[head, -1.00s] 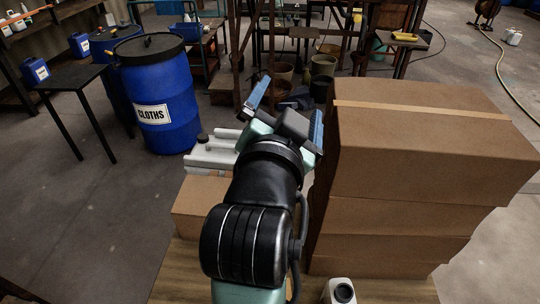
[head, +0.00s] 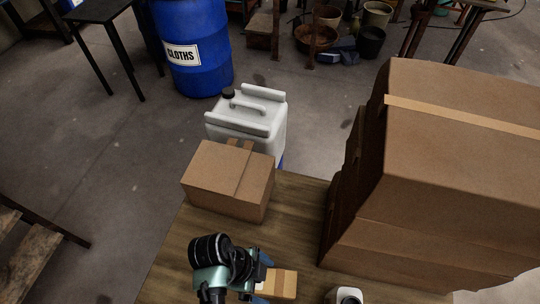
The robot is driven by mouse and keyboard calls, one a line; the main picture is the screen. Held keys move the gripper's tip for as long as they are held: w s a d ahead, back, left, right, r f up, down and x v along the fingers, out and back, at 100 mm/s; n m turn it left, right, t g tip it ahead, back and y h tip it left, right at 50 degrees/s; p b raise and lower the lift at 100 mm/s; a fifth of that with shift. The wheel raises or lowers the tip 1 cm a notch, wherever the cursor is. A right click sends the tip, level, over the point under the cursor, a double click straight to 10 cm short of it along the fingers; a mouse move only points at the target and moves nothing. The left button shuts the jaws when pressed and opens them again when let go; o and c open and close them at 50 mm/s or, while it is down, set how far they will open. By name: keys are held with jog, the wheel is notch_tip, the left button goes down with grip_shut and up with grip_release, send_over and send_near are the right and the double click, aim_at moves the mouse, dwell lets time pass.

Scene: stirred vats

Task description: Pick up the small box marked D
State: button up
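A small brown box (head: 285,284) with a paler tape strip lies near the front edge of the wooden table, right beside my gripper. No letter D can be read on it. My gripper (head: 264,279) is low over the table at the box's left end, its blue fingers spread apart. The arm hides part of the gripper, and I cannot tell whether the fingers touch the box. A larger brown box (head: 215,184) with tape sits at the table's far left corner, with no letter visible.
A tall stack of cartons (head: 455,150) fills the right of the wooden table (head: 296,215). A white bottle (head: 348,296) stands at the front. A white jerrycan (head: 265,122) stands beyond the larger box, and a blue drum (head: 198,75) farther back. The table's middle is clear.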

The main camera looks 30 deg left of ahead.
aim_at(275, 283)
jog(key=shift+w+x, duration=0.15)
jog(key=shift+x, duration=1.5)
jog(key=shift+w+x, duration=0.15)
jog(key=shift+x, duration=1.5)
jog(key=shift+a+f, duration=0.2)
grip_shut()
